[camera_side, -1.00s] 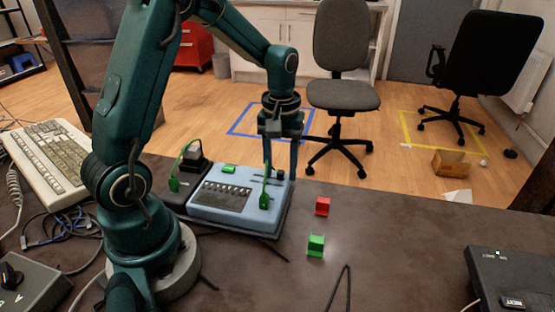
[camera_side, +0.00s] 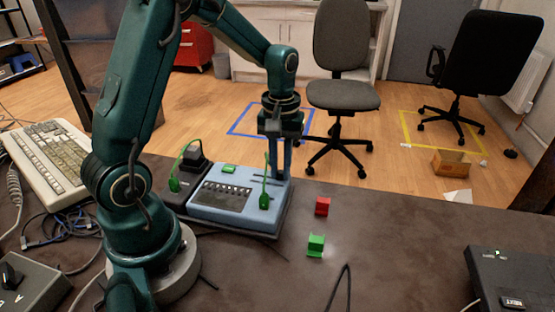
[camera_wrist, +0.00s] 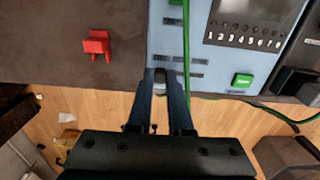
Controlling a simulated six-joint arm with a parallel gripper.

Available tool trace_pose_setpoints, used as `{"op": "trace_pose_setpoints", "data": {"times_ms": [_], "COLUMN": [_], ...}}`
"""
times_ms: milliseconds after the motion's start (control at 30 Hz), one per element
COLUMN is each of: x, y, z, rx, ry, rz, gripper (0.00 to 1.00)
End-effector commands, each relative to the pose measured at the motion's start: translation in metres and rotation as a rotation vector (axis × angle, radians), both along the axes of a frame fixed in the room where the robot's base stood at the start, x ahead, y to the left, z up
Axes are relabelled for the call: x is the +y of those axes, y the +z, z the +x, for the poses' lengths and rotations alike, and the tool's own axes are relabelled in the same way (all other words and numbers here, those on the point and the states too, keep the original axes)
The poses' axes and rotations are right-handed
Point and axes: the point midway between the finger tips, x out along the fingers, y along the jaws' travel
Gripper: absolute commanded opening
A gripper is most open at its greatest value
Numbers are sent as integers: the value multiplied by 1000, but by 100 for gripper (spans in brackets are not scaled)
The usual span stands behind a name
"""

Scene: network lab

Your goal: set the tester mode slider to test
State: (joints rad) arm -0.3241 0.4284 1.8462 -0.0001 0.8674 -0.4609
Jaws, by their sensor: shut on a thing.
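The tester is a light blue box (camera_side: 232,215) with a row of numbered ports; it also shows in the wrist view (camera_wrist: 204,76). My gripper (camera_side: 280,176) reaches down over its right end. In the wrist view my gripper (camera_wrist: 160,78) is shut on a small dark slider knob (camera_wrist: 160,75) at the tester's edge. The side view shows the fingers close together there, hiding the knob. Dark label strips lie beside the slot, too small to read. A green cable (camera_wrist: 187,50) runs beside the fingers, ending in a green plug (camera_side: 264,202) on the tester.
A red block (camera_side: 322,206) and a green clip-like block (camera_side: 316,245) lie on the dark table right of the tester. A black adapter (camera_side: 194,160) stands at its left. A dark box (camera_side: 510,275) is at the right edge. The table between is mostly clear.

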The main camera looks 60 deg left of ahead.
Motion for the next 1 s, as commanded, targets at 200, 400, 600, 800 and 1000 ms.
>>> {"op": "trace_pose_setpoints", "data": {"times_ms": [200,400,600,800,1000], "x": [0,0,0,5,18], "y": [1,1,1,1,1], "z": [0,0,1,-4,-17], "rx": [-2,-2,-3,-3,-4], "ry": [1,1,1,4,4], "rz": [-1,-1,0,0,1], "gripper": [0,0,0,0,0]}}
